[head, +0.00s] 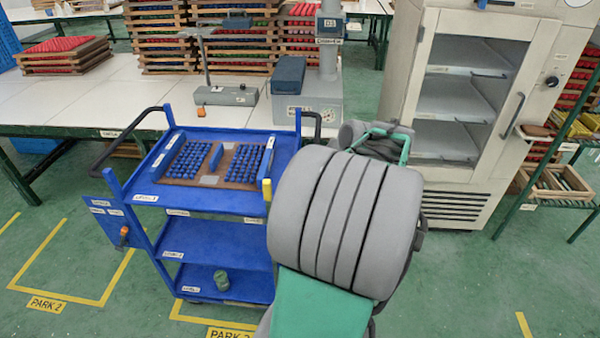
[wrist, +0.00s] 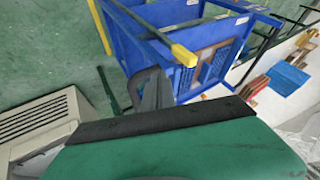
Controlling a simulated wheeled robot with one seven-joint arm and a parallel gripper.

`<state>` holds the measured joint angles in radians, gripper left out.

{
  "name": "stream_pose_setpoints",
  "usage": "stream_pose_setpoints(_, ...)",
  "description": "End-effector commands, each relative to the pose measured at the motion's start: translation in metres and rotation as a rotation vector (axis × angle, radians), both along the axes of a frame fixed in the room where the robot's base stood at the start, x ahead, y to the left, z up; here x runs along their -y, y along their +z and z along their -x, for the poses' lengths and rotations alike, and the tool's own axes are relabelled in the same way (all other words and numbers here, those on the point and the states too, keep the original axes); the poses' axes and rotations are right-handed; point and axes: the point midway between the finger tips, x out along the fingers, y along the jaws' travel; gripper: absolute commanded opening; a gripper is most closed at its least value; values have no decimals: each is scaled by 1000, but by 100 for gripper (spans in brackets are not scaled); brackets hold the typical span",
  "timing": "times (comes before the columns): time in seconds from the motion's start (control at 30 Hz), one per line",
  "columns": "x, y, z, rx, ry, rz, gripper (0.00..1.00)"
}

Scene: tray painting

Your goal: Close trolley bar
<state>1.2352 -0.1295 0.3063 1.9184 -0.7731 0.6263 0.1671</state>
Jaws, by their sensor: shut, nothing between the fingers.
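The blue trolley (head: 217,240) stands left of centre in the head view, and part of it shows at the top of the wrist view (wrist: 165,15). A yellow-ended bar (head: 267,189) shows at its near right corner, partly behind my arm. In the wrist view the bar (wrist: 184,55) points out from the trolley toward the camera, its yellow tip nearest. My gripper (wrist: 152,88) is shut and empty, just below that tip in the picture; I cannot tell whether they touch. In the head view my gripper is mostly hidden behind my grey arm link.
A white cabinet (head: 520,60) with shelves stands at right. A long table (head: 60,105) runs behind. Green floor is open at front left.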

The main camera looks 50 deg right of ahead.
Motion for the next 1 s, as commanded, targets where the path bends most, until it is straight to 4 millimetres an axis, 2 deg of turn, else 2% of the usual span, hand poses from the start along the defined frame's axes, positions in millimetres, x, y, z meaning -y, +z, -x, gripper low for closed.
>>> stream_pose_setpoints(0.3, -1, -56, -43, -4, 3, -3, 0)
stream_pose_setpoints(0.37, -10, -51, -53, -2, 7, 1, 0)
stream_pose_setpoints(0.53, -22, -53, -69, -2, 3, 1, 0)
stream_pose_setpoints(1.0, -24, -54, -72, -2, -2, 1, 0)
